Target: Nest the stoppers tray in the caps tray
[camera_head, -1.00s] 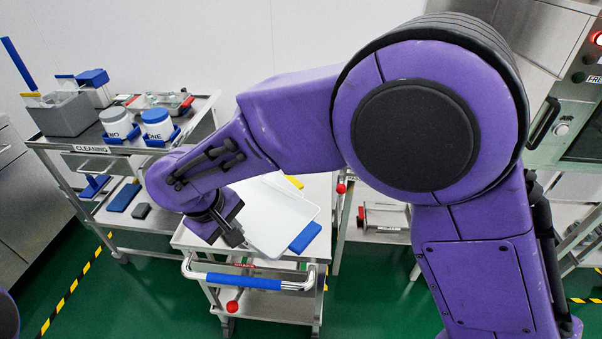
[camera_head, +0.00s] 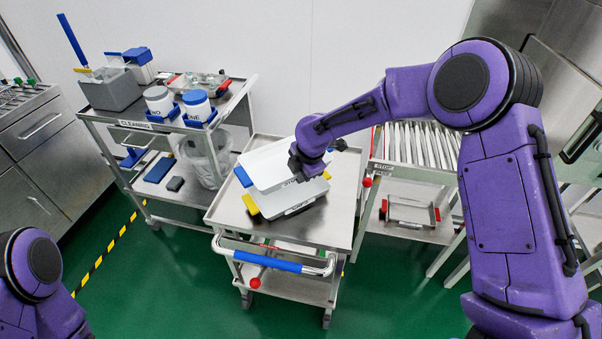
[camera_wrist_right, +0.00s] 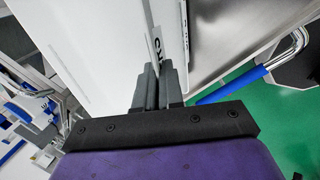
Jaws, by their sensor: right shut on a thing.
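The stoppers tray (camera_head: 275,160) is a white tray with a blue handle at its left end. My right gripper (camera_head: 298,174) is shut on its near right rim and holds it over the caps tray. The caps tray (camera_head: 297,212) is white with yellow handles and sits on the cart top. The upper tray looks turned relative to the lower one and covers most of it; whether they touch I cannot tell. In the right wrist view the fingers (camera_wrist_right: 158,82) grip a white wall beside a label. My left gripper is out of view.
The steel cart (camera_head: 325,230) has bare top around the trays and a blue push handle (camera_head: 268,264) in front. A cleaning trolley (camera_head: 150,125) with tubs and a grey bin stands at left. A roller rack (camera_head: 415,145) stands at right.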

